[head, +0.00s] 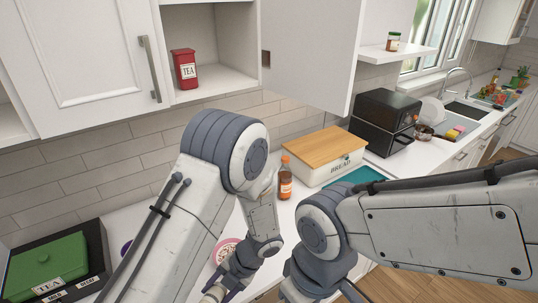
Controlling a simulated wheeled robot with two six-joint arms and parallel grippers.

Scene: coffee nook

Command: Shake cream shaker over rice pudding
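My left gripper (221,284) is low in the head view, just in front of a pink-rimmed round dish (226,248). A pale cream-coloured object, which looks like the cream shaker (213,292), is between its fingers; the picture's lower edge cuts it off. The dish is partly behind my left arm, and I cannot make out rice pudding in it. My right gripper (350,293) is at the bottom edge, right of the left one, mostly cut off; its opening cannot be seen.
A brown bottle (285,178) stands behind the grippers, beside a wooden-lidded bread box (330,156) and a teal mat (357,178). A green tea box (48,266) is at left. A red tea tin (184,69) sits in the open cupboard. A black appliance (384,122) stands farther right.

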